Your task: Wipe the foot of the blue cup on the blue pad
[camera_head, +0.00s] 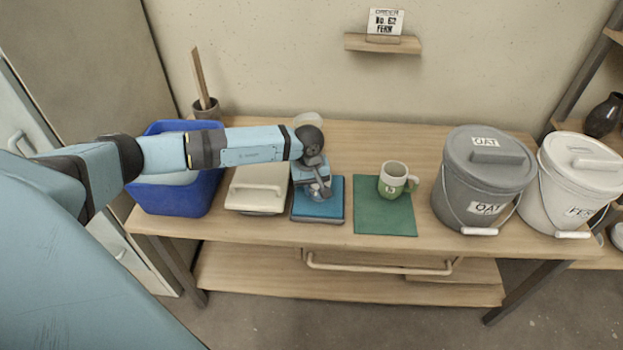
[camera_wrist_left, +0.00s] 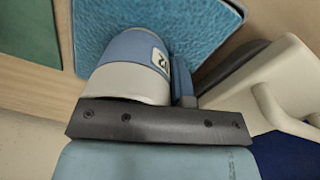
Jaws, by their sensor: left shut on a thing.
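The blue cup (camera_wrist_left: 130,55) shows in the left wrist view, blue with a cream band and a white number label. My left gripper (camera_head: 319,190) is shut on it, and the dark edge of the gripper crosses in front of the cup in the wrist view. In the head view my wrist and fingers mostly hide the cup. The blue pad (camera_head: 317,211) lies on the bench under the gripper and also shows behind the cup in the wrist view (camera_wrist_left: 205,25). I cannot tell whether the foot touches the pad. My right gripper is not in view.
A cream lidded box (camera_head: 256,200) with a handle stands just left of the pad. A blue bin (camera_head: 172,202) is farther left. A green mat (camera_head: 385,222) with a green-and-white mug (camera_head: 393,178) lies to the right. Grey (camera_head: 478,190) and white (camera_head: 575,190) buckets stand at the right.

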